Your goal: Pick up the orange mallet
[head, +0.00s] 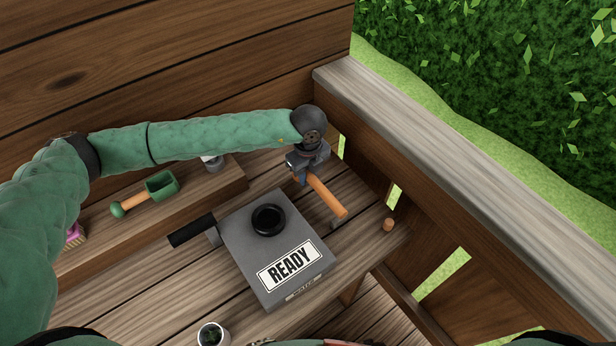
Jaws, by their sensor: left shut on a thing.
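The orange mallet (328,196) is at the right of the wooden bench, behind and to the right of the grey box. Its orange handle slants from upper left to lower right. My left gripper (304,176) is shut on the upper-left end of the handle, and its fingers partly hide that end. A small grey part shows beneath the handle's lower end; I cannot tell whether the mallet touches the bench. My right gripper is not in view.
A grey box (243,243) marked READY stands on the bench (140,285), with a black handle on its left. A green scoop (161,186) lies on a raised ledge. A small pot (212,335) is at the front. A wooden rail (440,150) bounds the right.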

